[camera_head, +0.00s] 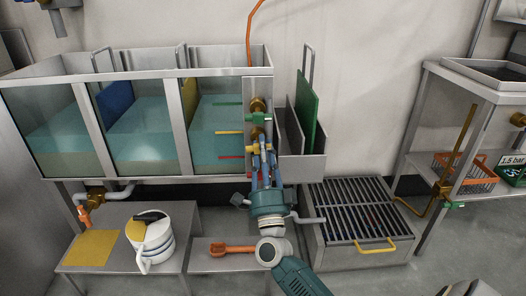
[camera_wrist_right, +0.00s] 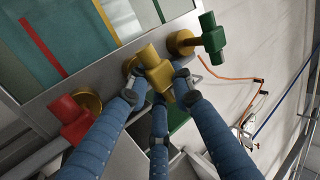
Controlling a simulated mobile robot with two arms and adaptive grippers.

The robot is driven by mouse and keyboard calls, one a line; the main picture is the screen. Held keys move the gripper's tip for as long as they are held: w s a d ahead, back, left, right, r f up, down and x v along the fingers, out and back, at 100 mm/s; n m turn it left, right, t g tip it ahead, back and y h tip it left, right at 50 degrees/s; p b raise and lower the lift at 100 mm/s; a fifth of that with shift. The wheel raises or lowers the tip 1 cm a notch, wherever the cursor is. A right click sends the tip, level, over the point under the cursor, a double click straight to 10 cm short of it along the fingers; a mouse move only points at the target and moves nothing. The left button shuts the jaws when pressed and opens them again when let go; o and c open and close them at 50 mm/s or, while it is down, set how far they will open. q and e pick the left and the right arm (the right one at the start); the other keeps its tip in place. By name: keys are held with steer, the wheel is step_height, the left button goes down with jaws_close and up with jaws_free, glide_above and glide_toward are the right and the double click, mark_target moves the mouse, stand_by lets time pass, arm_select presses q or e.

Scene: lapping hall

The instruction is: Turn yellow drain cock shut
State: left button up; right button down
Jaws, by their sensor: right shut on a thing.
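The yellow drain cock (camera_head: 252,149) sits on the right end of the glass-fronted tank, below the green cock (camera_head: 259,118). In the right wrist view the yellow cock (camera_wrist_right: 152,65) has a T-shaped handle in front of a brass fitting, between the red cock (camera_wrist_right: 74,118) and the green cock (camera_wrist_right: 213,38). My right gripper (camera_head: 263,152) reaches up from below; in the wrist view its blue fingers (camera_wrist_right: 158,92) close around the yellow handle. Fingers hide part of the handle and the red cock in the head view. My left gripper is not in view.
The tank (camera_head: 181,128) has green, yellow and red level marks on its glass. A green board (camera_head: 306,107) stands in a metal holder to the right. Below are a white jug (camera_head: 150,243), an orange tool (camera_head: 232,249) and a slatted grate (camera_head: 357,212).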

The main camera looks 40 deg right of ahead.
steer(key=shift+f+m+g+h, duration=0.15)
steer(key=shift+m+g+h, duration=0.25)
steer(key=shift+m+h, duration=0.6)
steer(key=c, duration=1.5)
jaws_free()
steer(key=v, duration=1.2)
steer(key=shift+s, duration=0.2)
